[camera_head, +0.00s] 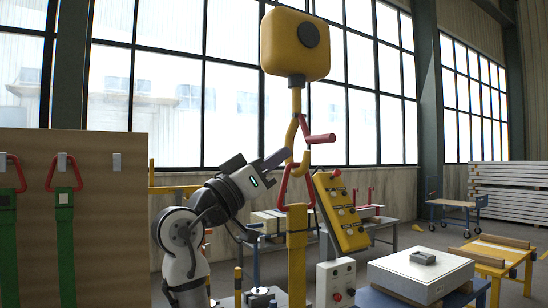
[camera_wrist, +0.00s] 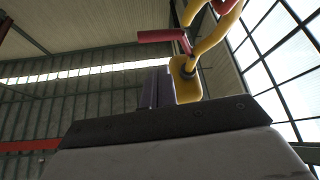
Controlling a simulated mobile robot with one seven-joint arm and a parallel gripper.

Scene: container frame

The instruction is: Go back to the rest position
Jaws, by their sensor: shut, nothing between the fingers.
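My gripper (camera_head: 284,155) is raised at the end of my grey and black arm, its fingers shut and empty. The fingertips are close to the yellow hook (camera_head: 291,137); whether they touch it, I cannot tell. In the wrist view the closed fingers (camera_wrist: 158,88) point up right beside the yellow hook (camera_wrist: 186,80) and its red latch lever (camera_wrist: 162,36). In the head view the red latch lever (camera_head: 320,138) sticks out to the right. A red triangular ring (camera_head: 283,190) with a yellow strap (camera_head: 297,262) is at the hook's lower bend.
The yellow hoist block (camera_head: 270,45) hangs above the hook. A yellow button pendant (camera_head: 341,212) is right of the strap. A brown panel (camera_head: 110,215) with green straps (camera_head: 66,240) stands at left. A white box (camera_head: 420,270) and carts are at right.

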